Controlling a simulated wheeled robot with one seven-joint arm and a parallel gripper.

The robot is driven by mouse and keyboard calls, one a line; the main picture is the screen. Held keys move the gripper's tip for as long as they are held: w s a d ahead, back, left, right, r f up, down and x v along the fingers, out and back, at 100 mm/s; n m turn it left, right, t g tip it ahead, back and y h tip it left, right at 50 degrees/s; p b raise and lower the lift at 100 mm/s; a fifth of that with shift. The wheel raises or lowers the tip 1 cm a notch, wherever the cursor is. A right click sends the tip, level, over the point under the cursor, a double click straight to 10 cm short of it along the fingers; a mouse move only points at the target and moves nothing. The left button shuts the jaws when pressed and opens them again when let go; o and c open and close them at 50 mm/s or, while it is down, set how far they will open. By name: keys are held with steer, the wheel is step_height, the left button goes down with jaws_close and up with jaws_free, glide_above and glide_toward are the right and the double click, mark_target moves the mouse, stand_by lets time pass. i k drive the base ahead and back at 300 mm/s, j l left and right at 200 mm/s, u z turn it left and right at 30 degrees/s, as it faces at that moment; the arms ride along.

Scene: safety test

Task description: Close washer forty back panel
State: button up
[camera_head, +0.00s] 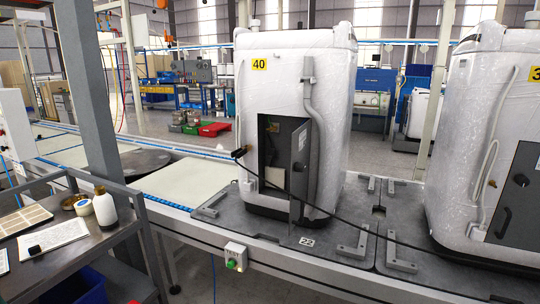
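The white washer (325,60) labelled 40 on a yellow tag (259,64) stands upright on a dark grey pallet plate on the conveyor line, in the middle of the head view. Its back panel (299,160) is a grey hinged door with a dark handle. The panel stands open, swung outward on the right side of a dark rectangular opening (268,150). Part of the interior shows, with a pale item low inside. My gripper is not in view.
A black cable (340,222) runs from a plug near the opening across the washer to the right. Another washer (490,110) stands right. A metal cart (75,245) with a white bottle (104,208) is at left front. A green-button box (235,256) sits on the conveyor edge.

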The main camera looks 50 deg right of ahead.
mark_target(302, 137)
steer(key=i+l+z, duration=0.1)
steer(key=z, duration=0.25)
steer(key=i+l+z, duration=0.15)
steer(key=z, duration=0.2)
steer(key=i+l+z, duration=0.1)
steer(key=z, duration=0.25)
steer(key=i+l, duration=0.05)
steer(key=l, duration=0.05)
